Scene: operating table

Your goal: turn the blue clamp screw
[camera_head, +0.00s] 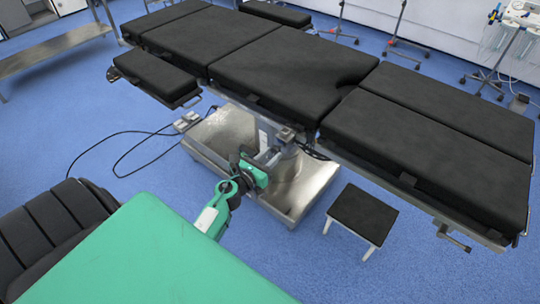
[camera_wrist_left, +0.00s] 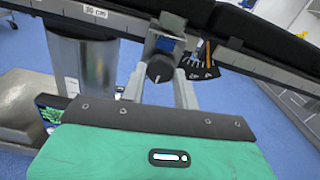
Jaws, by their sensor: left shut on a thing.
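In the left wrist view, the clamp screw (camera_wrist_left: 160,68) shows as a dark round knob with a pale mark on its face. It sits just below a metal clamp with a blue patch (camera_wrist_left: 166,44) on the side rail of the operating table. My left gripper (camera_wrist_left: 159,79) has one grey finger on each side of the knob and is shut on it. In the head view my left gripper (camera_head: 271,157) reaches under the near edge of the table; the knob is too small and covered to make out there. My right gripper is in neither view.
The black padded operating table (camera_head: 290,70) spans the head view, on a shiny metal base (camera_head: 210,138). A small black-topped stool (camera_head: 361,213) stands to the right of my left arm. A cable lies on the blue floor at left.

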